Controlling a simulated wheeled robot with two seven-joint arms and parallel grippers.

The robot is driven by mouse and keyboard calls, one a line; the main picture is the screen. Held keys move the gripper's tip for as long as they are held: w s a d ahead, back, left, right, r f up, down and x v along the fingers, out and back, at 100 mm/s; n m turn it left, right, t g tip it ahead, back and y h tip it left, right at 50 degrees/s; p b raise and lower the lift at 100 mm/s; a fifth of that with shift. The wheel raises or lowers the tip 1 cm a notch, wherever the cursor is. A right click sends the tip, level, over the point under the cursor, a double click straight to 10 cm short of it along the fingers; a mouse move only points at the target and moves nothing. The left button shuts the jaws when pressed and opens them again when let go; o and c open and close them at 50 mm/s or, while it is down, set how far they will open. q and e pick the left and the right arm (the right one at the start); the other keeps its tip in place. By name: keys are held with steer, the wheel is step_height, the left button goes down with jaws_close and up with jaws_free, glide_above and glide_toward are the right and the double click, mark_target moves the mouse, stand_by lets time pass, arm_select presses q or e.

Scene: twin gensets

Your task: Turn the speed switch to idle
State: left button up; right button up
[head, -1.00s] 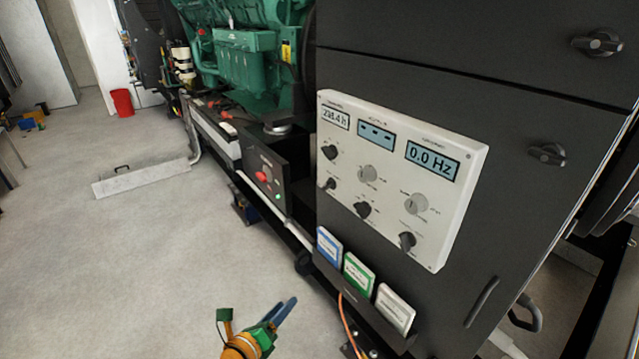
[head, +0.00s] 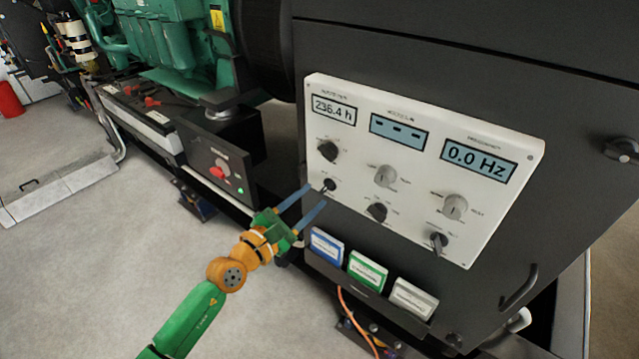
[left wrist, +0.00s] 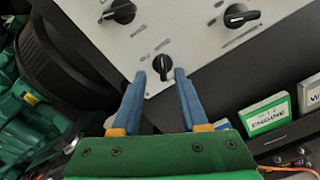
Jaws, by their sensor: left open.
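The white control panel (head: 500,180) carries several knobs under three displays; their labels are too small to read, so I cannot tell which is the speed switch. A small black switch (head: 329,185) sits at the panel's lower left. My left gripper (head: 316,196) is open and empty, its blue fingers pointing at that switch. In the left wrist view this switch (left wrist: 162,65) appears between and just beyond the fingertips (left wrist: 160,74); contact cannot be told. Other black knobs are at upper left (head: 327,151), lower middle (head: 376,212) and lower right (head: 438,242). My right gripper is not in view.
Blue, green and white booklets (head: 366,270) stand in a holder below the panel. A dark box with a red knob (head: 218,173) is left of the gripper. The green engine (head: 165,35) stands behind.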

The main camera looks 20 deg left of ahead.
mark_target(324, 189)
arm_select(q)
steer(key=x, duration=0.3)
steer(key=shift+w+d+r, duration=0.1)
steer(key=shift+w+d, duration=0.15)
steer(key=shift+d, duration=0.3)
steer(key=shift+w+a, duration=0.1)
steer(key=shift+w, duration=0.1)
steer(key=shift+a, duration=0.15)
steer(key=shift+s, duration=0.1)
jaws_close()
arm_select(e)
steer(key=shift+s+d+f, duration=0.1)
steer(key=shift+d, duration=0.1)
